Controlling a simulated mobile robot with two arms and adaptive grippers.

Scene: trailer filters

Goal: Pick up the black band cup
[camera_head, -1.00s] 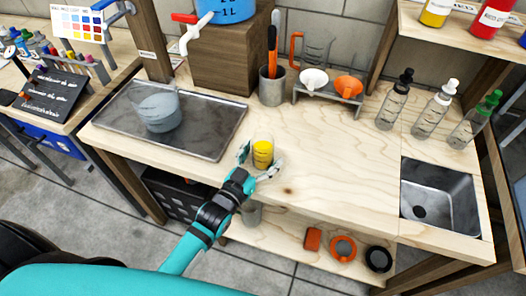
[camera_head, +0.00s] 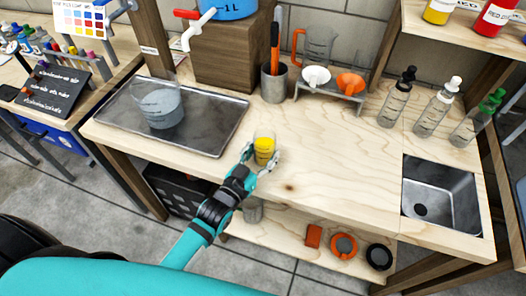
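A small clear cup with yellow contents (camera_head: 264,150) stands upright on the wooden workbench near its front edge. A black band on it cannot be made out at this size. My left gripper (camera_head: 262,157) is at the cup, with one finger on its left and one on its right. The fingers are spread, and the cup stands between them on the bench. Whether either finger touches it cannot be told. My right gripper is not in view.
A metal tray (camera_head: 215,137) with a clear jug (camera_head: 161,106) lies to the left. A steel holder (camera_head: 274,84), a funnel rack (camera_head: 328,96) and several bottles (camera_head: 397,98) stand behind and right. A sink (camera_head: 440,195) is at the right. The bench middle is clear.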

